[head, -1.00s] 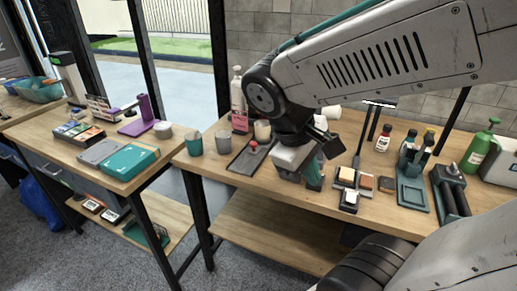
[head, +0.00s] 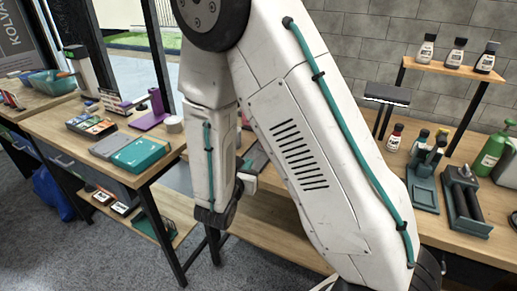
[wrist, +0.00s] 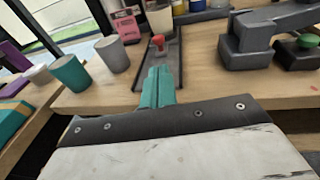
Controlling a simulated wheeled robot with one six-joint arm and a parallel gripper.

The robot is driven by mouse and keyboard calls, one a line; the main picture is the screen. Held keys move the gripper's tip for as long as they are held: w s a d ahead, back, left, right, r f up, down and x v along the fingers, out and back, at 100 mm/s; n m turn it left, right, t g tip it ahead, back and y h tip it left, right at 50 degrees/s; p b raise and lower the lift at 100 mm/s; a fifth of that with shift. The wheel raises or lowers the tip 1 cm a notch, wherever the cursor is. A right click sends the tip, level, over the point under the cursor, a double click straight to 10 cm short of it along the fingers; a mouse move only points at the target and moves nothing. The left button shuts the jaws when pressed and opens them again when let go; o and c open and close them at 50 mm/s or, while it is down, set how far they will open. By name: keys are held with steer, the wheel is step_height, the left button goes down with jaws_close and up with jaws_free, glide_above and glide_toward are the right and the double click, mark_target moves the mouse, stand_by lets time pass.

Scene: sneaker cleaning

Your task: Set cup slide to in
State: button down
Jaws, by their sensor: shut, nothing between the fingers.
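The cup slide appears as a long dark tray (wrist: 146,99) with a red knob (wrist: 157,42) at its far part in the wrist view. My gripper (wrist: 158,72) has teal fingers, shut with nothing between them. It points at the tray and overlaps its near end in the picture; I cannot tell whether it touches. The knob is beyond the fingertips. A grey cup (wrist: 112,53) and a teal cup (wrist: 69,73) stand left of the tray. A cream cup (wrist: 160,18) is behind the knob. In the head view my arm hides the knob and cups.
A dark grey device (wrist: 250,38) stands right of the tray. In the head view, a teal box (head: 135,155) lies on the left table, and a raised shelf (head: 450,72) with bottles stands at the right.

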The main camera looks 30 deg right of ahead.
mark_target(262, 142)
steer(key=x, duration=1.4)
steer(key=shift+a+f, duration=0.1)
steer(key=shift+w, duration=0.1)
